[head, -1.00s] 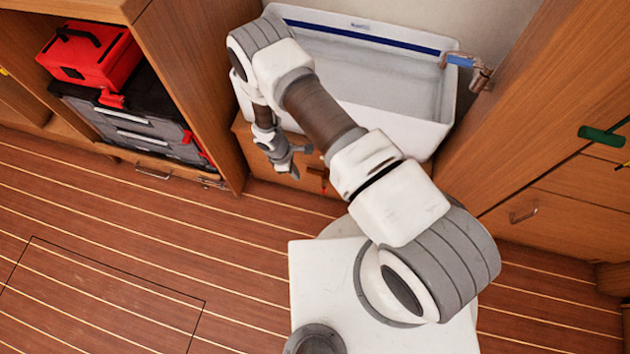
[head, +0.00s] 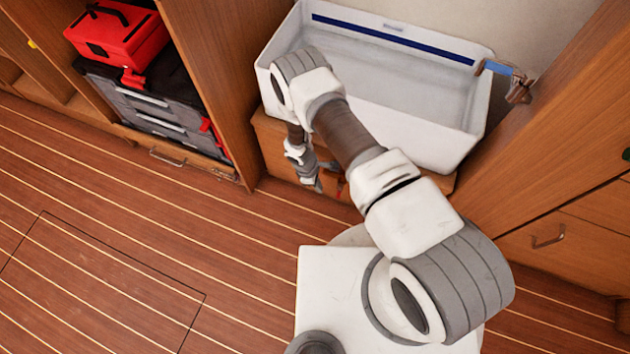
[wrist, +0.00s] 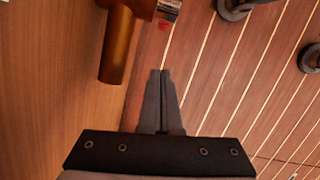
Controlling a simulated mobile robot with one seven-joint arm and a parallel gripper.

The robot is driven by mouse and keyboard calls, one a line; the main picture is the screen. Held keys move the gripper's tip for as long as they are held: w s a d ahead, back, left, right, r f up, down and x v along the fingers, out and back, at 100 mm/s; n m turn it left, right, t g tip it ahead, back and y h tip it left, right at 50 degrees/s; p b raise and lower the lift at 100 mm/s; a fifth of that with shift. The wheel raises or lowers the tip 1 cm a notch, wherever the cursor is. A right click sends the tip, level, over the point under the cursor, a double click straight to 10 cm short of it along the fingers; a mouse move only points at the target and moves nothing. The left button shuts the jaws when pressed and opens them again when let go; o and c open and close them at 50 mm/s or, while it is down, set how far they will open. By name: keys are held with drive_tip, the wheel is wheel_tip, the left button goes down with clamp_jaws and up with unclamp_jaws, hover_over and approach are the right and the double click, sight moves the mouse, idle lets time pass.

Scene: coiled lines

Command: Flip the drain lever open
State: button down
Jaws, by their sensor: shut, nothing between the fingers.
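The white basin (head: 408,139) stands on a wooden cabinet. Below its front, a small red-orange part (head: 341,189) shows beside my gripper (head: 317,187); it may belong to the drain lever, but it is too small to tell. The lever's full shape is out of view.
A tap with a blue part (head: 498,68) is at the basin's right end. A wooden cabinet wall (head: 215,70) stands left, with a red toolbox (head: 118,38) on a grey case beyond it. Wooden panels flank the right. The striped floor (head: 120,240) is clear at left.

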drive_tip(key=shift+s+d+f, duration=0.15)
drive_tip(key=shift+d+f, duration=0.05)
drive_tip(key=shift+d, duration=0.85)
drive_tip(key=shift+s+d+f, duration=0.15)
drive_tip(key=shift+d, duration=0.9)
drive_tip(key=shift+s+d+f+g+h, duration=0.1)
drive_tip(key=shift+d+f+g+h, duration=0.15)
drive_tip(key=shift+h, duration=0.45)
drive_tip(key=shift+s+d+f+g+h, duration=0.1)
drive_tip(key=shift+s+d+g+h, duration=0.1)
drive_tip(key=shift+d+h, duration=0.15)
drive_tip(key=shift+s+d+f+g+h, duration=0.1)
drive_tip(key=shift+d+g+h, duration=0.05)
drive_tip(key=shift+d+h, duration=0.15)
drive_tip(key=shift+d, duration=0.15)
drive_tip(key=shift+f, duration=0.1)
